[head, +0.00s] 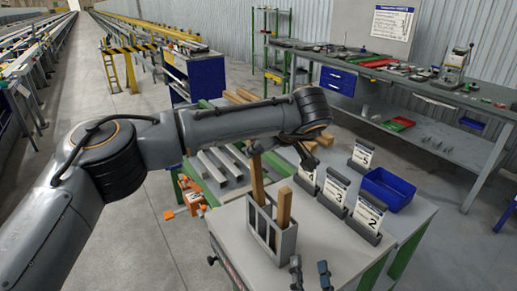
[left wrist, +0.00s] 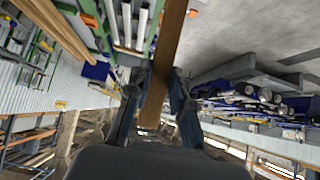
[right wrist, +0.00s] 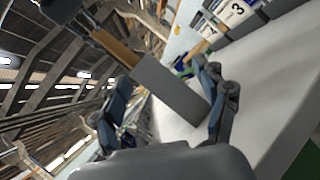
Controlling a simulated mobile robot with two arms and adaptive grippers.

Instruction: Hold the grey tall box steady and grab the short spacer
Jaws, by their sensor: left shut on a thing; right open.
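The grey tall box (head: 286,242) stands upright on the table, its slots open at the top. One wooden spacer (head: 284,206) leans up out of its front right slot. Another wooden spacer (head: 257,180) rises from the slot behind, its top hidden by my left arm. My left gripper (left wrist: 160,82) is shut on a wooden spacer (left wrist: 168,50); in the head view my arm mostly hides this grip. My right gripper (head: 310,268) is open at the table's front, right of the box. In the right wrist view the box (right wrist: 170,88) shows between and beyond its fingers.
Number cards 2 (head: 368,216), 3 (head: 334,190) and 5 (head: 362,154) stand along the table's right side. A blue bin (head: 388,189) sits behind card 2. Grey bars (head: 218,165) lie at the left. The tabletop (head: 335,250) right of the box is clear.

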